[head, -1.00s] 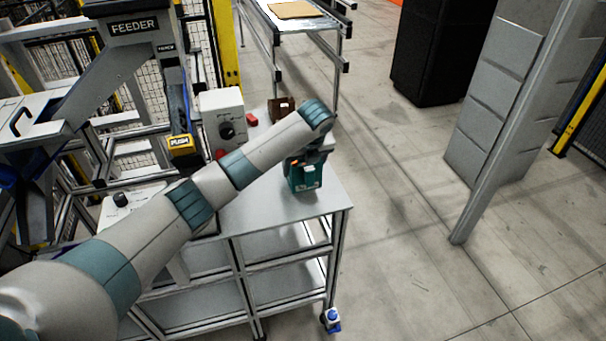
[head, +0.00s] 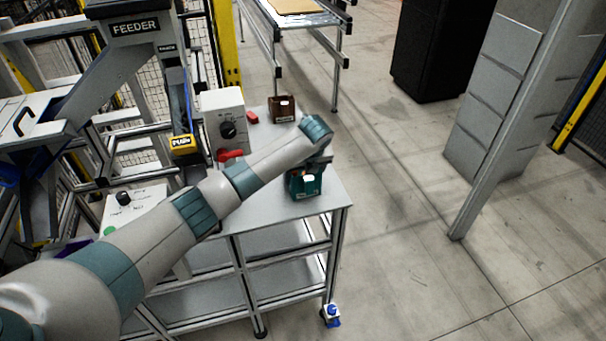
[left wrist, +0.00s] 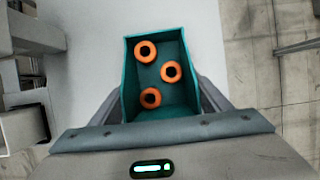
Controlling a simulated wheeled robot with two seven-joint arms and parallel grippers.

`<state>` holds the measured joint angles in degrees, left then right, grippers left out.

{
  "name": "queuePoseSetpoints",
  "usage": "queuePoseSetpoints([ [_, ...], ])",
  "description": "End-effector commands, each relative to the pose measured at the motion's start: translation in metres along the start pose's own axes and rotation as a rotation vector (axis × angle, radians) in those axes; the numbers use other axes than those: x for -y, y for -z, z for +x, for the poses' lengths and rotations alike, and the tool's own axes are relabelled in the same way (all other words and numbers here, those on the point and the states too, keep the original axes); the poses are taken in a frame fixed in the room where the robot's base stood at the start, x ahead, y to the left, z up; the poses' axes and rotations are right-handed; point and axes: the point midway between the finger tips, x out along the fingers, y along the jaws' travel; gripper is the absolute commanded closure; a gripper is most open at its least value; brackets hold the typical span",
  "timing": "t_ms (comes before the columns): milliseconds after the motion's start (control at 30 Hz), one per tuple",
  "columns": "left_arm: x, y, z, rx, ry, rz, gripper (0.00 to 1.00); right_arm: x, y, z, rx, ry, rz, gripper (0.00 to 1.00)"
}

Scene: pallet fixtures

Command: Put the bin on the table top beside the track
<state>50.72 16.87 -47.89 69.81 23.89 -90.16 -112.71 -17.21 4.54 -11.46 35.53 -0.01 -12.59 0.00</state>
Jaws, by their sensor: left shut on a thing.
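The teal bin (head: 304,187) is near the right edge of the grey table top (head: 255,210). In the left wrist view the bin (left wrist: 187,98) is open towards the camera and holds three orange rings (left wrist: 171,72). My left gripper (head: 312,166) is shut on the bin, with fingers on either side of it in the wrist view (left wrist: 163,100). The bin looks upright and very close to the table; I cannot tell whether its base touches. The arm hides part of the table. My right gripper is not in view.
A brown bin (head: 283,109) stands at the table's far end, near a white box with a black knob (head: 223,121) and red parts (head: 231,155). The feeder frame (head: 130,60) with a yellow push block (head: 182,143) is to the left. Open floor lies right.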

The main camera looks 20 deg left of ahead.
Motion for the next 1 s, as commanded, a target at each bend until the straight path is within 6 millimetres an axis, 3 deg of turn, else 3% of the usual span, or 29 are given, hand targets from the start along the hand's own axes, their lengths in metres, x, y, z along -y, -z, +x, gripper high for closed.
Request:
queuePoseSetpoints([
  [33, 0.000, 0.000, 0.001, 0.001, 0.000, 0.000, 0.55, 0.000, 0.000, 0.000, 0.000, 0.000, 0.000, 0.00],
  [67, 0.000, 0.000, 0.001, 0.000, 0.000, 0.000, 0.28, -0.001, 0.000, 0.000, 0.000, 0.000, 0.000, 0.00],
  [133, 0.000, 0.000, 0.001, 0.000, 0.000, 0.000, 0.11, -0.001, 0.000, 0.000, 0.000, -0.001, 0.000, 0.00],
  [633, 0.001, -0.001, -0.006, 0.001, 0.002, 0.000, 0.11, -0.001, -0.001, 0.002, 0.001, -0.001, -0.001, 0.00],
  [833, 0.000, -0.001, -0.028, 0.002, 0.003, 0.000, 0.11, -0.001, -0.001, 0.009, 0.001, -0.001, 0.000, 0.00],
  [1000, 0.001, -0.001, -0.058, 0.003, 0.004, 0.001, 0.11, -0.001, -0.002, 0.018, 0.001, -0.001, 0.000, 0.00],
])
